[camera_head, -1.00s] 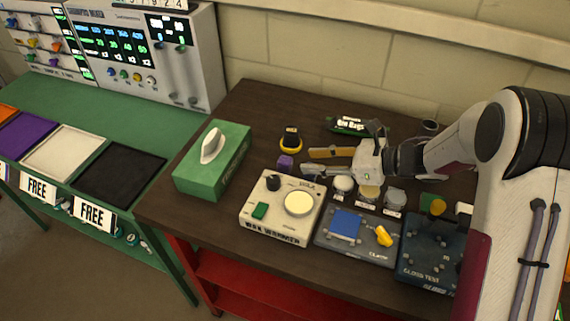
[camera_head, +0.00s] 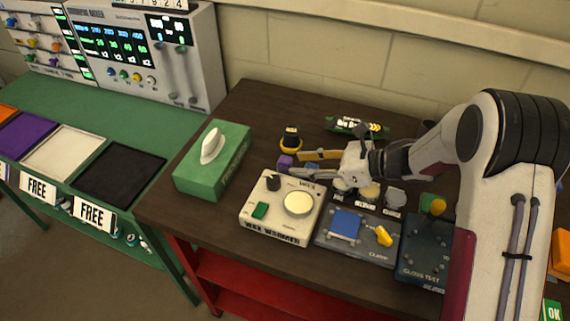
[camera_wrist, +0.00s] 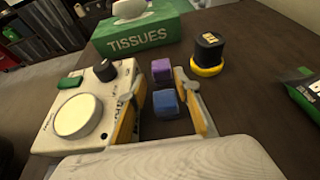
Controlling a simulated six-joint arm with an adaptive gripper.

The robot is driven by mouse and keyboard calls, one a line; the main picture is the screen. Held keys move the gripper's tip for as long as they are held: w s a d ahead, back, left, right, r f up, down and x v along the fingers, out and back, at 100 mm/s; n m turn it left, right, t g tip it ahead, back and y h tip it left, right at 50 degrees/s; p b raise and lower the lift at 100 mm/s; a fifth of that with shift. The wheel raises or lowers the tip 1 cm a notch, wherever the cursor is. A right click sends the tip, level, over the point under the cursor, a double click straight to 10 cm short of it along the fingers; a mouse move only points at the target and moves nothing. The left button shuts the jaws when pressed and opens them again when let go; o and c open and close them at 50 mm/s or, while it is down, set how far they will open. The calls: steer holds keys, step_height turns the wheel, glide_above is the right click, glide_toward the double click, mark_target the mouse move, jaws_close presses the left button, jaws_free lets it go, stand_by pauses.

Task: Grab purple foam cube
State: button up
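The purple foam cube (camera_head: 285,162) sits on the dark brown table, right of the tissue box and behind the wax warmer. In the wrist view the purple cube (camera_wrist: 161,70) lies ahead of my fingertips, just beyond a blue cube (camera_wrist: 166,103). My gripper (camera_head: 298,165) is open, its two fingers pointing left toward the purple cube. In the wrist view my gripper (camera_wrist: 158,85) has one finger on each side of the blue cube, with gaps on both sides. The blue cube (camera_head: 312,168) is partly hidden between the fingers in the head view.
A green tissue box (camera_head: 225,172) stands to the left. A black and yellow round item (camera_head: 291,139) stands behind the purple cube. The white wax warmer (camera_head: 268,226) is close in front. A green bag pack (camera_head: 357,127) lies at the back. Free table lies at the back left.

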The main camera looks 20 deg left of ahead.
mark_target(290, 161)
steer(key=shift+a, duration=0.15)
steer(key=shift+r+x, duration=0.2)
steer(key=shift+x, duration=1.05)
steer(key=shift+r+x, duration=0.15)
steer(key=shift+x, duration=1.1)
steer(key=shift+w+a, duration=0.15)
steer(key=c, duration=0.6)
